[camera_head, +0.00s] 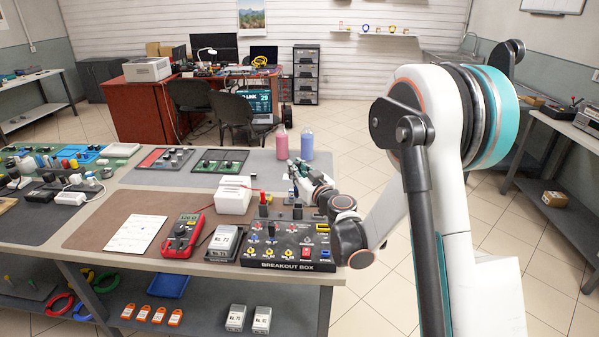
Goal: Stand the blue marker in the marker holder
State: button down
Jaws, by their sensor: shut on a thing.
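My gripper (298,172) is over the far right part of the table, just behind the black breakout box (287,266). It is small in this view and partly covered by its own links. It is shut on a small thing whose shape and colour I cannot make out. I cannot pick out the blue marker with certainty. I cannot identify the marker holder for sure either. A red upright piece (263,198) and a dark blue one (297,211) stand at the back of the breakout box.
A red multimeter (182,236), a grey unit (224,243), a white card (137,234) and a white block (234,195) lie left of the box. A pink bottle (282,144) and a blue bottle (307,146) stand behind my gripper. The brown mat (105,217) has free room.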

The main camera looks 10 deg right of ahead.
jog(key=w+d+f+n+g+y+b, duration=0.1)
jog(key=w+f+n+y, duration=0.1)
jog(key=w+f+y, duration=0.1)
jog(key=shift+w+d+f+n+y+b, duration=0.15)
jog(key=shift+f+n+y+b, duration=0.35)
jog(key=shift+f, duration=0.8)
jog(key=shift+f, duration=0.2)
dwell(0.8)
